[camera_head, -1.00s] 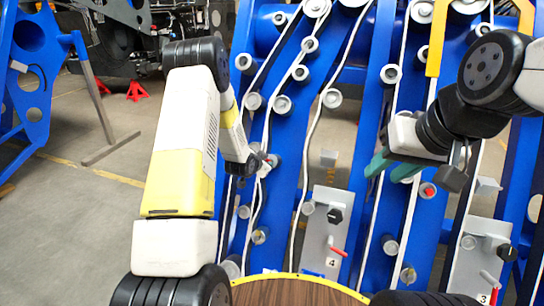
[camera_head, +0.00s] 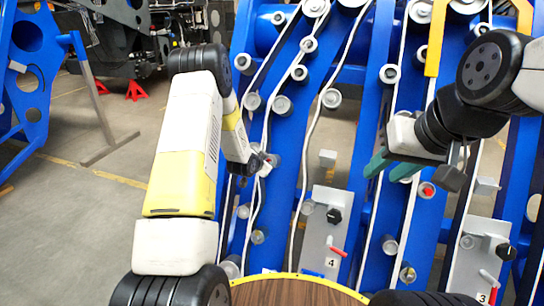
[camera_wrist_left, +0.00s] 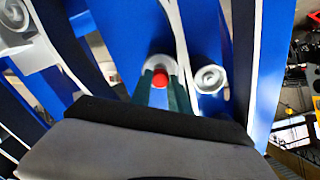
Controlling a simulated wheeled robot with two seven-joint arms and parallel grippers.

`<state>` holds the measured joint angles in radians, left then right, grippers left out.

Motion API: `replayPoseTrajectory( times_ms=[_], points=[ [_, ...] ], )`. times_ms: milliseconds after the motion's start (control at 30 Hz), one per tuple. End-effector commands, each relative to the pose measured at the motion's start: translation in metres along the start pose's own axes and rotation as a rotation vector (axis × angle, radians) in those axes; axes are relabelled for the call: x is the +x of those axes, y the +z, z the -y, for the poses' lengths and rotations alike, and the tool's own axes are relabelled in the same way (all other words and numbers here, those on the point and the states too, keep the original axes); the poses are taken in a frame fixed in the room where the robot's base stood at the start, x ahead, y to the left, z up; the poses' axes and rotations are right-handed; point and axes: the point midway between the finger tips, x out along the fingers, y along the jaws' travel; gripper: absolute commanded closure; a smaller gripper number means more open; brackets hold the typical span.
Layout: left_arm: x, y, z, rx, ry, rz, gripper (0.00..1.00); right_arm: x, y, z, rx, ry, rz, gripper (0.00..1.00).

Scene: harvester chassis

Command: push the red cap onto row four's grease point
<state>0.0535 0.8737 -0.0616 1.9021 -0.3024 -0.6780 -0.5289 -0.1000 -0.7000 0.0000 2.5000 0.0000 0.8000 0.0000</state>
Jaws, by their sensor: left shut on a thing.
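The red cap (camera_wrist_left: 160,79) shows in the left wrist view between the green fingers of my left gripper (camera_wrist_left: 161,88), which is shut on it. A round pale fitting sits right behind the cap; I cannot tell whether they touch. In the head view my left gripper (camera_head: 262,164) is at the blue row left of the plate marked 4 (camera_head: 322,235), its fingertips and the cap mostly hidden. My right gripper (camera_head: 390,168) has its green fingers apart, empty, over the row to the right.
Another red cap (camera_head: 427,190) sits on a fitting below my right gripper. White belts and grey rollers (camera_head: 331,98) line the blue frames. A plate marked 3 (camera_head: 482,250) is at the right. A round wooden top (camera_head: 290,292) is in front.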

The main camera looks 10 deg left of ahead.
Motion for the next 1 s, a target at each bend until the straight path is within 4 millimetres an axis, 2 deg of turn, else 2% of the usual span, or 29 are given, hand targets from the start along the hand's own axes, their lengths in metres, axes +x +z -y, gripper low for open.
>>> replayPoseTrajectory(
  times_ms=[100, 133, 233, 267, 533, 633, 1000],
  points=[
    [0.003, 0.0, 0.0, 0.0, 0.0, 0.0, 1.0, 0.0, 0.0, 0.0, 0.0, 0.0, 0.0, 0.64],
    [0.003, 0.0, 0.0, 0.0, 0.0, 0.0, 0.74, 0.0, 0.0, 0.0, 0.0, 0.0, 0.0, 0.64],
    [0.003, 0.0, 0.0, 0.0, 0.0, 0.0, 0.54, 0.0, 0.0, 0.0, 0.0, 0.0, 0.0, 0.64],
    [0.003, 0.0, 0.0, 0.0, 0.0, 0.0, 0.53, 0.0, 0.0, 0.0, 0.0, 0.0, 0.0, 0.64],
    [0.002, 0.0, 0.0, 0.0, 0.0, 0.0, 0.53, 0.0, 0.0, 0.0, 0.0, 0.0, 0.0, 0.64],
    [-0.004, 0.0, 0.0, 0.0, 0.0, 0.0, 0.53, 0.0, 0.0, 0.0, 0.0, 0.0, 0.0, 0.64],
    [-0.062, 0.0, 0.001, 0.0, -0.001, 0.0, 0.53, 0.0, 0.0, 0.0, 0.0, 0.0, 0.0, 0.64]
  ],
)
